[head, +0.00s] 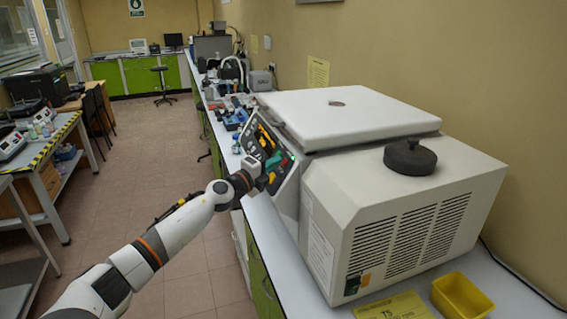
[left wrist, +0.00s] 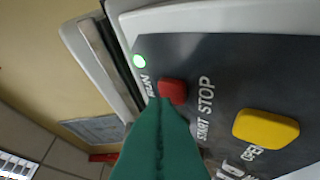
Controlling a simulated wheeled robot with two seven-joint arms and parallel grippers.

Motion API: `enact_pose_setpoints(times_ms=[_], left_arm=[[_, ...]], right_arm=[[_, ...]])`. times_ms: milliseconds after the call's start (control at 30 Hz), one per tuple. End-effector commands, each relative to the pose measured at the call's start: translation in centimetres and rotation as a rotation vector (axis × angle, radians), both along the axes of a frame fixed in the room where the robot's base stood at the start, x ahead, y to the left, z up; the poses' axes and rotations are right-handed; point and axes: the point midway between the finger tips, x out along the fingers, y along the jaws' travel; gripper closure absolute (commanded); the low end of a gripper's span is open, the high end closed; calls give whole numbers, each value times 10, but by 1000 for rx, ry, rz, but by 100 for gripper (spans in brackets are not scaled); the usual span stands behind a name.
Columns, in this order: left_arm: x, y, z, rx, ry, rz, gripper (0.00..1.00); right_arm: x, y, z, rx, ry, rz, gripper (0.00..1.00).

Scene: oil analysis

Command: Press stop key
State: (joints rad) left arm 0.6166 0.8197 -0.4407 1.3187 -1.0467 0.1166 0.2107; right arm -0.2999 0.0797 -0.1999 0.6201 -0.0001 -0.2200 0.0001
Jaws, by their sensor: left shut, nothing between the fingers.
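The red stop key (left wrist: 173,91) sits on the dark control panel (left wrist: 215,60), beside the printed word STOP. In the head view the panel (head: 263,140) is on the slanted front of a large white machine (head: 350,105). My left gripper (left wrist: 163,104) has green fingers, shut with nothing between them. Its tip overlaps the lower edge of the red key in the left wrist view; I cannot tell whether they touch. In the head view the left gripper (head: 268,174) is at the panel's lower part. My right gripper is not in view.
A yellow key (left wrist: 266,127) marked OPEN lies to the right of the red key. A green lamp (left wrist: 139,61) is lit beside RUN. A black round object (head: 410,157) lies on the machine. A yellow bin (head: 461,296) stands on the bench at front right. The aisle is clear.

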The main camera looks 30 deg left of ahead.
Motion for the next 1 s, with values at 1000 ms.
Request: enact_pose_setpoints(times_ms=[1000], left_arm=[[5, -5, -5, 0, 0, 0, 100]], right_arm=[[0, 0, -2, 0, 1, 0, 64]])
